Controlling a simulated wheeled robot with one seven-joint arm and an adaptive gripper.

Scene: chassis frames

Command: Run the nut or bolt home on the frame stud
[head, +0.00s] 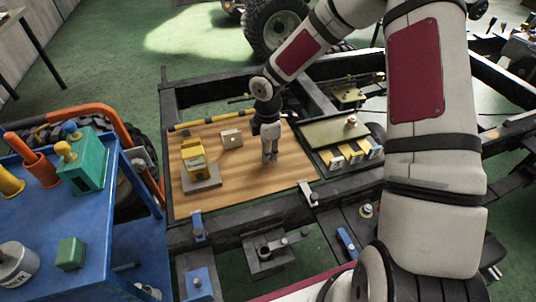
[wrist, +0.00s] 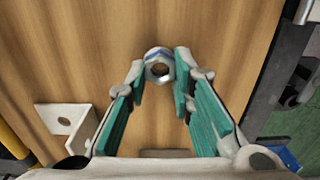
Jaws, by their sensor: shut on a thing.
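My gripper (head: 269,154) points down over the wooden board laid in the black chassis frame (head: 250,222). In the wrist view my gripper (wrist: 159,70) has its teal-padded fingers closed around a silver nut (wrist: 159,53) with a blue mark and an open centre hole. The nut is between the fingertips, above the wood; I cannot tell how far above. In the head view the nut is too small to make out. Several small fasteners and brackets show on the frame, and I cannot tell which is the stud.
On the wooden board (head: 228,190) are a yellow device (head: 194,158) and a pale bracket (head: 231,138), left of my gripper. A tray (head: 335,131) with yellow-and-white blocks lies to the right. A blue cart (head: 55,215) stands at the left. The board's front is clear.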

